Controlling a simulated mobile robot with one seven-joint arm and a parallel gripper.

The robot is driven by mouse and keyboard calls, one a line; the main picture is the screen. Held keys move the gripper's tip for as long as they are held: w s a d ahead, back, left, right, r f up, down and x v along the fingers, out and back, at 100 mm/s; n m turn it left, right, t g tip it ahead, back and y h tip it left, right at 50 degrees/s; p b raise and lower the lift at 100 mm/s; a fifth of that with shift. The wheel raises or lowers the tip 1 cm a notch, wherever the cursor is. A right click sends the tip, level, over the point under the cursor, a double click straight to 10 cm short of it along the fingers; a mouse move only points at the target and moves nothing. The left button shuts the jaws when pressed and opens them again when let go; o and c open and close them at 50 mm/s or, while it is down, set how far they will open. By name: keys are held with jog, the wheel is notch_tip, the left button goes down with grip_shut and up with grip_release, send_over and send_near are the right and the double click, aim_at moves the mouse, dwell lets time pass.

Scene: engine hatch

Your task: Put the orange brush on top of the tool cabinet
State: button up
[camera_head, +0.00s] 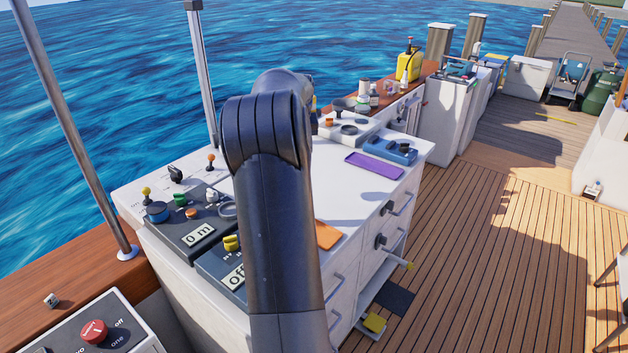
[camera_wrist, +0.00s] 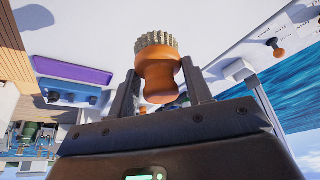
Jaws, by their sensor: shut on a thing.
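The orange brush (camera_wrist: 160,82), with tan bristles, is between the two fingers of my gripper (camera_wrist: 159,74) in the wrist view. My gripper is shut on its orange body, and the bristles point away from the palm. Behind the brush is a white surface; I cannot tell whether the bristles touch it. In the head view my dark arm hides the gripper and the brush. A white cabinet with drawers (camera_head: 408,150), which looks like the tool cabinet, stands in the middle, partly behind my arm.
On the white top lie a purple tray (camera_head: 374,165), a blue device (camera_head: 390,149) and a flat orange item (camera_head: 328,235). Control panels with knobs (camera_head: 190,226) are at left.

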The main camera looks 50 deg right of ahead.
jog(key=s+d+m+g, duration=0.15)
jog(key=s+d, duration=0.25)
jog(key=s, duration=0.4)
jog(key=s+d+m, duration=0.2)
jog(key=s+d, duration=0.3)
jog(key=s, duration=0.2)
jog(key=s+d+m, duration=0.1)
jog(key=s+d, duration=0.3)
jog(key=s, duration=0.4)
jog(key=shift+h, duration=0.4)
jog(key=w+f, duration=1)
jog(key=w, duration=0.1)
jog(key=shift+a+f, duration=0.1)
jog(key=shift+f, duration=0.25)
jog(key=shift+w+f, duration=0.3)
jog(key=shift+w, duration=0.15)
jog(key=shift+f, duration=1.95)
jog(key=shift+f, duration=0.15)
jog(key=o, duration=1)
